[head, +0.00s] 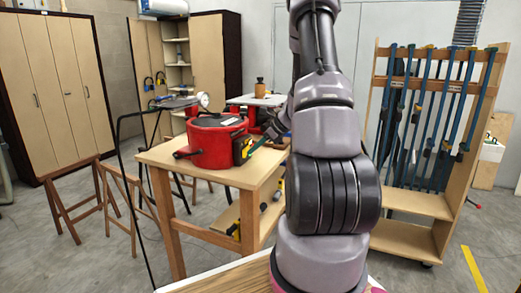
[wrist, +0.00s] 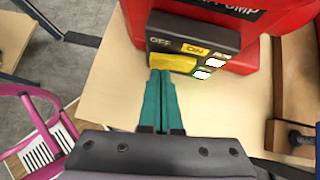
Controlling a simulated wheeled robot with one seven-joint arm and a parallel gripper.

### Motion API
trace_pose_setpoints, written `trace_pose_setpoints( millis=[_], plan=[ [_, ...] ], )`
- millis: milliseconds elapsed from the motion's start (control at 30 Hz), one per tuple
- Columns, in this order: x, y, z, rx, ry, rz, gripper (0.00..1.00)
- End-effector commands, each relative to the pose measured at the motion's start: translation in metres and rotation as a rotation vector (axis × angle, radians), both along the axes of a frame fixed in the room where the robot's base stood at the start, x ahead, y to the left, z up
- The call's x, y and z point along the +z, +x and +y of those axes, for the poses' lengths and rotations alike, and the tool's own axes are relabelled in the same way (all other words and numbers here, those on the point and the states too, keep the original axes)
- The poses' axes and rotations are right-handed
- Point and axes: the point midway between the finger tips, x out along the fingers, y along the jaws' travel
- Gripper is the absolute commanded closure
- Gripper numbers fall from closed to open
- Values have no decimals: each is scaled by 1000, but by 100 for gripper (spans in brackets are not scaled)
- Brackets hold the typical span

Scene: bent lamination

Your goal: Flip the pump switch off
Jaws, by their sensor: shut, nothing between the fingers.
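The red pump (head: 215,142) stands on a wooden table, and part of it shows in the wrist view (wrist: 260,22). Its dark switch panel (wrist: 222,40) carries the labels OFF on the left and ON on the right, with ON on a yellow patch. A yellow switch piece (wrist: 170,62) lies below the OFF label. I cannot tell which way it is set. My gripper (wrist: 161,74) is shut and empty, its teal fingers pointing at the panel. The fingertips appear just below the yellow piece; I cannot tell whether they touch it. In the head view, the panel (head: 243,149) is partly hidden.
The wooden table (head: 160,156) has bare top around the pump. A wooden block or clamp (wrist: 292,95) is at the right in the wrist view. A tool rack (head: 440,55) stands at the right.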

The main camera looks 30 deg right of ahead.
Motion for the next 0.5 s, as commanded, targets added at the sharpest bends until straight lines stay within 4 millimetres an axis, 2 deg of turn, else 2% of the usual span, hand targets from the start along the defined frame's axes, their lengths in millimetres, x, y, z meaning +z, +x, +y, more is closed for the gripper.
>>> trace_pose_setpoints(
  millis=[500],
  plan=[
    [0,4,8,1,1,0,100]
  ],
)
